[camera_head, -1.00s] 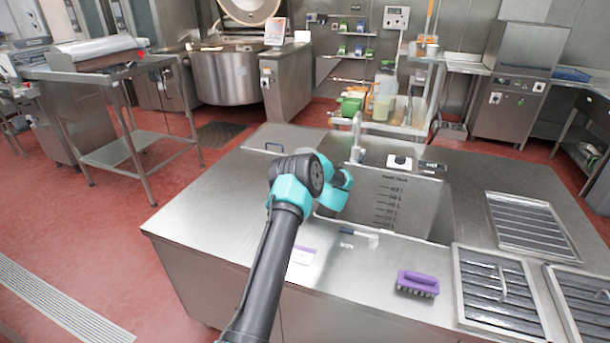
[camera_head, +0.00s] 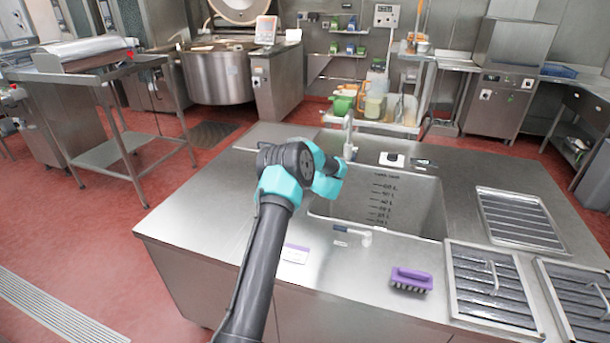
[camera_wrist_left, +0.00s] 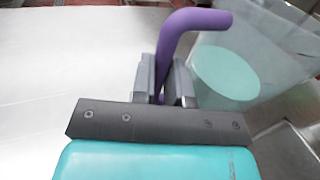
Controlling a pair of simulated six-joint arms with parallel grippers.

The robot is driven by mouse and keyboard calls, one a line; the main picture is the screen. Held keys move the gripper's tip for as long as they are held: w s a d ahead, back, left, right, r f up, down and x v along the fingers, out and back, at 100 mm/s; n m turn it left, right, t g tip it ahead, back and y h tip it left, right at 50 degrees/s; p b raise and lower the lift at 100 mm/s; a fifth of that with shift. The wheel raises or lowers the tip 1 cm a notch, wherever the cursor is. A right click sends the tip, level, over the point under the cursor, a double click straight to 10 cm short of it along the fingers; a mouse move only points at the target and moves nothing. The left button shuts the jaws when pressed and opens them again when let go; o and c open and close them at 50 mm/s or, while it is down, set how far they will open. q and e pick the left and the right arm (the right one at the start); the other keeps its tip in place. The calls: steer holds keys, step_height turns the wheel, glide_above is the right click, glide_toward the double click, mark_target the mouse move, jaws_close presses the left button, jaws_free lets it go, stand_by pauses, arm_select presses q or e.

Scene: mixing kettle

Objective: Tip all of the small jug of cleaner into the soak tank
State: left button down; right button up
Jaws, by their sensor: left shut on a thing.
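The small jug (camera_wrist_left: 262,48) fills the upper right of the left wrist view. It is see-through, with a purple handle (camera_wrist_left: 187,25) and pale green liquid (camera_wrist_left: 225,72) inside. My left gripper (camera_wrist_left: 163,88) is shut on the handle. I cannot tell how far the jug is tilted. In the head view my left arm hides the gripper and the jug. The soak tank (camera_head: 415,205) is a steel basin with level marks on its inner wall, sunk in the bench just right of my left wrist. My right gripper is not in view.
A tap (camera_head: 348,137) stands at the tank's back left. A purple brush (camera_head: 411,279), a white-headed tool (camera_head: 364,238) and a label card (camera_head: 295,254) lie on the bench front. Slatted metal panels (camera_head: 520,218) lie to the right. The bench left of the arm is clear.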

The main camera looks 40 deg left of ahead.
arm_select(q)
steer(key=shift+s, duration=0.1)
steer(key=s+d+m+t+h, duration=0.4)
steer(key=s+d+m+t, duration=0.5)
steer(key=s+d+t, duration=0.4)
steer(key=d, duration=0.3)
steer(key=shift+d+h, duration=0.25)
steer(key=shift+h, duration=0.05)
steer(key=shift+f, duration=0.1)
